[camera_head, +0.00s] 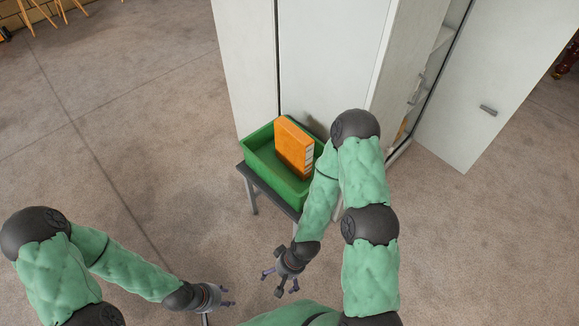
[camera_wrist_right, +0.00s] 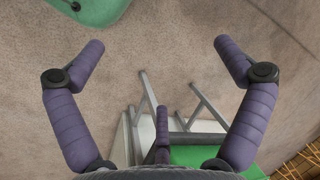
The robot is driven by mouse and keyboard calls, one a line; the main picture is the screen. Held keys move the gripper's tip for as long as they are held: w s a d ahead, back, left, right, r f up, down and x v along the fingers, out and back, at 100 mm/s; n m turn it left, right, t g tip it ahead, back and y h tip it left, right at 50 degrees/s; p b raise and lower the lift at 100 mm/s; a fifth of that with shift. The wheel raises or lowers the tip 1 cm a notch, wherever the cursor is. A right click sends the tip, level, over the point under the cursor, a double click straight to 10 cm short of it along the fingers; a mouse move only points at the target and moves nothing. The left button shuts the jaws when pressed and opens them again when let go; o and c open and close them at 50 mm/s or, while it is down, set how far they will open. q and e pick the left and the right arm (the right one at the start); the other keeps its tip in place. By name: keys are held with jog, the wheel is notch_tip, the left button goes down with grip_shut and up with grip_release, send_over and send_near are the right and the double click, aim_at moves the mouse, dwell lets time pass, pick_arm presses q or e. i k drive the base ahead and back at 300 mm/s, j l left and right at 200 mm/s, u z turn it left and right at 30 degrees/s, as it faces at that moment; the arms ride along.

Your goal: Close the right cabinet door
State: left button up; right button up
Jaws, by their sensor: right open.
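The white cabinet (camera_head: 405,60) stands at the upper right of the head view. Its right door (camera_head: 490,85), with a small dark handle (camera_head: 488,110), stands swung open to the right. Shelves show through the opening. My right gripper (camera_head: 283,283) is open and empty, low in front of the small table and well apart from the door.
A green bin (camera_head: 262,172) holding an orange box file (camera_head: 293,147) sits on a small grey table (camera_head: 253,182) against the cabinet's side. My right arm passes close beside the bin. Carpet is clear at left and in front of the open door.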

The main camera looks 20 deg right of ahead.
aim_at(504, 48)
jog(key=l+u, duration=0.1)
jog(key=l, duration=0.8)
jog(key=l+u, duration=0.1)
jog(key=l, duration=0.8)
jog(key=k+l+u, duration=0.1)
jog(key=l, duration=0.8)
jog(key=k+l+u, duration=0.1)
jog(key=l, duration=0.75)
jog(key=k+l, duration=0.1)
jog(key=l, duration=0.35)
jog(key=l+u, duration=0.15)
jog(key=l, duration=0.3)
jog(key=k+l, duration=0.2)
jog(key=l, duration=0.2)
jog(key=k+l+u, duration=0.15)
jog(key=l, duration=0.75)
jog(key=k+l+u, duration=0.15)
jog(key=l, duration=0.25)
jog(key=k+l, duration=0.2)
jog(key=l, duration=0.2)
jog(key=l+u, duration=0.15)
jog(key=l, duration=0.7)
jog(key=l+u, duration=0.1)
jog(key=l, duration=0.8)
jog(key=k+l+u, duration=0.15)
jog(key=l, duration=0.7)
